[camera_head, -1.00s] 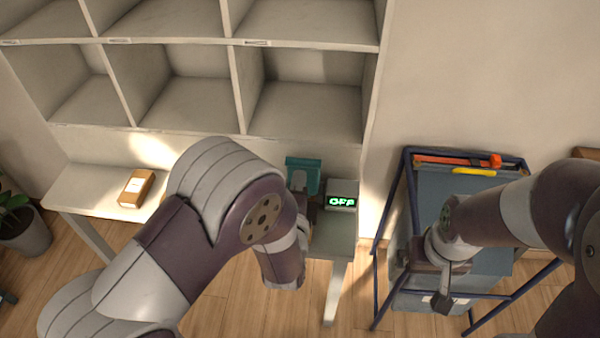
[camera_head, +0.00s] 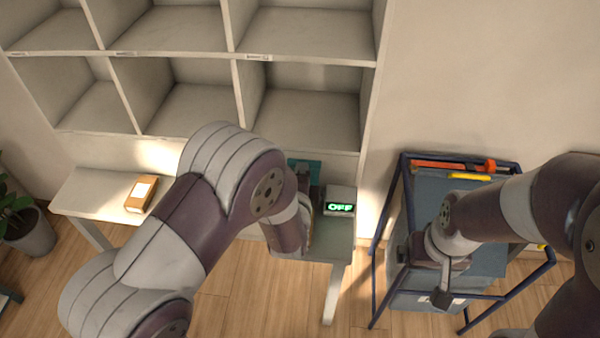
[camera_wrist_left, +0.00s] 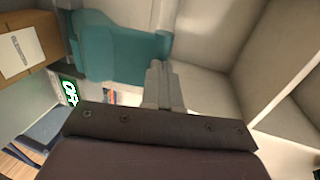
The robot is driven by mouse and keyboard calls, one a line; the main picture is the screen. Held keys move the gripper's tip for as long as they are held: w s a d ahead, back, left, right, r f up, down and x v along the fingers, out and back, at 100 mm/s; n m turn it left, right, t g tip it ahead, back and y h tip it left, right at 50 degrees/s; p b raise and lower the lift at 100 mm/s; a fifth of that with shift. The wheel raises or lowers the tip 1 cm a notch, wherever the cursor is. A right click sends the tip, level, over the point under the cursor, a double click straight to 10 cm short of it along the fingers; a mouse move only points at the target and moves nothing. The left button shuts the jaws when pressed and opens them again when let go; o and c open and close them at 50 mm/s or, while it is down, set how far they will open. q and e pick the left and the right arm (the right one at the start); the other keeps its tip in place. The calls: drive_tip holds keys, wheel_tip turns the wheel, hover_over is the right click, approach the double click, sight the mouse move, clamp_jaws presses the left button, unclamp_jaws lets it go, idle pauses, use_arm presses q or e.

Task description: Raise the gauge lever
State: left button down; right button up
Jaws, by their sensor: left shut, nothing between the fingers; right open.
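A teal part (camera_head: 304,168) stands beside a small grey box whose display (camera_head: 341,208) reads OFF in green, at the right end of the low table. My left arm covers much of this spot in the head view. In the left wrist view the teal part (camera_wrist_left: 115,48) is large, with the display (camera_wrist_left: 69,92) below and left of it. My left gripper (camera_wrist_left: 161,82) is shut and empty, its fingertips close by the teal part's right end; I cannot tell whether they touch. I cannot clearly make out a separate lever. My right gripper (camera_head: 422,272) is open, in front of the blue-framed rack.
A brown box (camera_head: 139,195) lies on the low table (camera_head: 90,190) at left. A labelled brown box (camera_wrist_left: 25,50) shows in the left wrist view. White shelves (camera_head: 240,95) rise behind. The blue-framed rack (camera_head: 408,185) holds orange and yellow items at right.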

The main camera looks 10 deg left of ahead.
use_arm(q)
drive_tip(key=w+g+p, duration=0.1)
drive_tip(key=w+p, duration=0.1)
drive_tip(key=w+r+g+p, duration=0.1)
drive_tip(key=w+p, duration=0.1)
drive_tip(key=w, duration=0.1)
drive_tip(key=w+g+p, duration=0.1)
drive_tip(key=w+p, duration=0.1)
drive_tip(key=p, duration=0.1)
drive_tip(key=shift+w+r+g, duration=0.2)
drive_tip(key=shift+g, duration=0.2)
drive_tip(key=shift+r, duration=0.15)
